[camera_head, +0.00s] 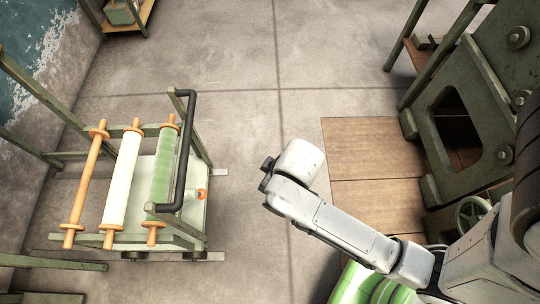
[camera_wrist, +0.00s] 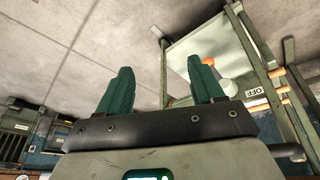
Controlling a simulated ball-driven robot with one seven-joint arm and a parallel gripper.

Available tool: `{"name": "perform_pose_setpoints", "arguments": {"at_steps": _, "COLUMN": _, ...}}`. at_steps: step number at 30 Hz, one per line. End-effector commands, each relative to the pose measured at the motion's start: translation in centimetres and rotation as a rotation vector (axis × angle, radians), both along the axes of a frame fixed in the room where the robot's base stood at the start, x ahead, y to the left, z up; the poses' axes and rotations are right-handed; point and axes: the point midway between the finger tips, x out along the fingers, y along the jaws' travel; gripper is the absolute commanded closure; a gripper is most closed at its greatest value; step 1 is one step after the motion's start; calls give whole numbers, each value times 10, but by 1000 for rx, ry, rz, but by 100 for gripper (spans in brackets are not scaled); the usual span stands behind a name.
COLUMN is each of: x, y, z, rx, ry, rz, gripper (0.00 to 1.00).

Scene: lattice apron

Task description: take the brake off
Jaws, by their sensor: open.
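A wheeled cart (camera_head: 187,215) with a pale deck stands at the left in the head view. An orange knob (camera_head: 202,194) sits at its right side, beside the black push handle (camera_head: 187,150). In the wrist view the orange knob (camera_wrist: 208,61) shows just above my right finger, with a pale rounded part (camera_wrist: 225,86) near it. A small plate marked OFF (camera_wrist: 254,92) is to their right. My gripper (camera_wrist: 160,66) is open and empty, its two teal fingers apart. In the head view it is right of the cart, clear of the knob; its fingers are hardly visible.
The cart carries orange-ended rollers: one bare (camera_head: 86,185), one with white cloth (camera_head: 122,180), one with green cloth (camera_head: 162,170). Bare concrete floor (camera_head: 245,130) lies between cart and arm. A green machine (camera_head: 470,120) and wooden boards (camera_head: 365,150) are at the right.

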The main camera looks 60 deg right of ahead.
Motion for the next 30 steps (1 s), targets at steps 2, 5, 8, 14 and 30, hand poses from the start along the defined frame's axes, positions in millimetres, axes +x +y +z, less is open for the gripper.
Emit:
{"name": "perform_pose_setpoints", "arguments": {"at_steps": 2, "x": 0, "y": 0, "z": 0, "rx": 0, "ry": 0, "rz": 0, "gripper": 33}}
{"name": "perform_pose_setpoints", "arguments": {"at_steps": 5, "x": 0, "y": 0, "z": 0, "rx": 0, "ry": -1, "rz": 0, "gripper": 38}}
{"name": "perform_pose_setpoints", "arguments": {"at_steps": 8, "x": 0, "y": 0, "z": 0, "rx": 0, "ry": -1, "rz": 1, "gripper": 48}}
{"name": "perform_pose_setpoints", "arguments": {"at_steps": 14, "x": 5, "y": 3, "z": -7, "rx": 12, "ry": 3, "rz": 6, "gripper": 67}}
{"name": "perform_pose_setpoints", "arguments": {"at_steps": 30, "x": 172, "y": 30, "z": -78, "rx": 352, "ry": 64, "rz": 360, "gripper": 100}}
